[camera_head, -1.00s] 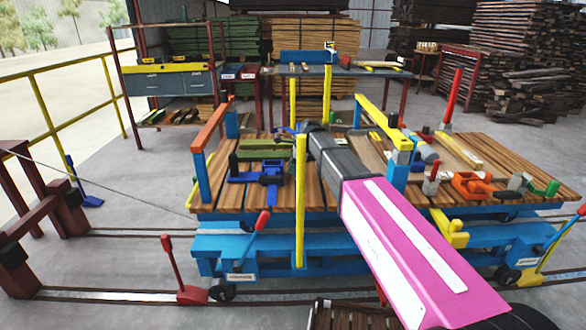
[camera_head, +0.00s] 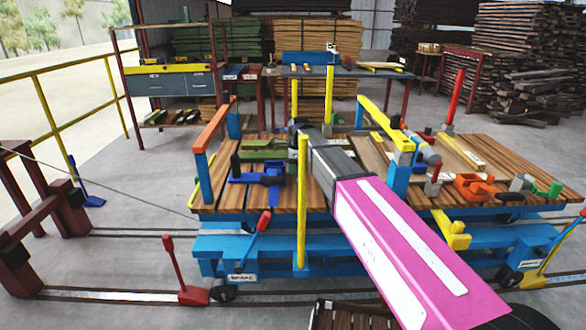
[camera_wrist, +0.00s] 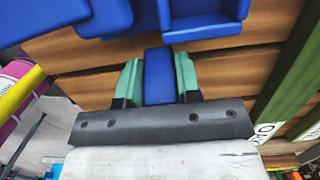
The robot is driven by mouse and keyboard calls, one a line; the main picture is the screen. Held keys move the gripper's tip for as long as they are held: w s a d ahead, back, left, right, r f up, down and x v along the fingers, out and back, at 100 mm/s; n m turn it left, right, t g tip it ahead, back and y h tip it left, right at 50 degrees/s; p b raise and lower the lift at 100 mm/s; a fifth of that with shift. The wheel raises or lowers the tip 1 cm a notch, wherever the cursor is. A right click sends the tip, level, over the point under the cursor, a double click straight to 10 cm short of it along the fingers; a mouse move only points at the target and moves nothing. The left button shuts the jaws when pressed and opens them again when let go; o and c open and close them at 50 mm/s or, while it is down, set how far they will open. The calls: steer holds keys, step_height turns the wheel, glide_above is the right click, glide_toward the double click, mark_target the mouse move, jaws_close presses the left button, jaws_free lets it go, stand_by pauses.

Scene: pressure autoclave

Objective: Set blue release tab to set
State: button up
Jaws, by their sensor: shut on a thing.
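In the wrist view a blue tab (camera_wrist: 158,82) sits between the two teal fingertips of my gripper (camera_wrist: 158,70), which is shut on it. Larger blue parts (camera_wrist: 205,20) lie just beyond the tab, over brown wooden boards. In the head view a blue clamp-like device (camera_head: 272,180) lies on the slatted wooden deck (camera_head: 225,203), left of my arm. My forearm hides most of my gripper there, and the tab cannot be made out. I cannot tell the tab's setting.
A yellow upright post (camera_head: 302,225) stands in front of the deck, close to my arm. A green bar (camera_wrist: 292,65) runs along the right of the wrist view. An orange clamp (camera_head: 474,185) and a blue upright with a yellow top (camera_head: 398,178) are on the right.

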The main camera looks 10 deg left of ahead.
steer(key=o, duration=0.9)
steer(key=shift+r, duration=0.1)
steer(key=r, duration=0.3)
steer(key=d+r, duration=0.1)
steer(key=r, duration=0.6)
steer(key=shift+w+d+r, duration=0.2)
steer(key=shift+r, duration=0.05)
